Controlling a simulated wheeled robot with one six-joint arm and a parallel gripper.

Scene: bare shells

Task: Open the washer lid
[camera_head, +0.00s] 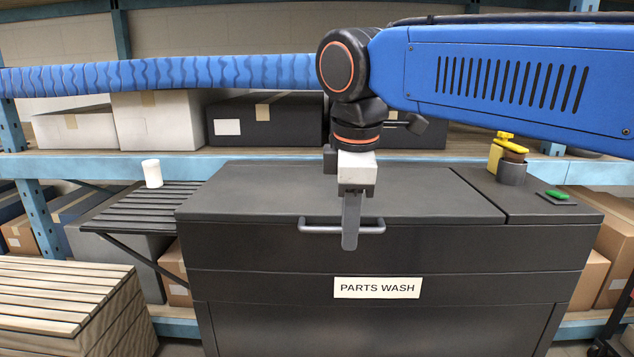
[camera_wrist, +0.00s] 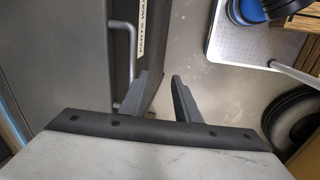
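The black washer (camera_head: 380,255) with a "PARTS WASH" label stands in the middle of the head view. Its flat lid (camera_head: 260,190) lies shut. A grey bar handle (camera_head: 315,229) runs along the front edge; it also shows at the left in the wrist view (camera_wrist: 133,50). My gripper (camera_head: 350,238) points down in front of the handle and hides part of it. In the wrist view my gripper's two fingers (camera_wrist: 164,76) stand apart with nothing between them. The handle lies left of both fingers, close to the left one; I cannot tell whether they touch.
A green button (camera_head: 557,195) and a dark cup (camera_head: 512,172) with yellow-topped items sit on the washer's right top. A white cylinder (camera_head: 152,173) stands on a slatted side rack (camera_head: 130,215). A slatted wooden crate (camera_head: 65,300) is front left. Shelves with boxes stand behind.

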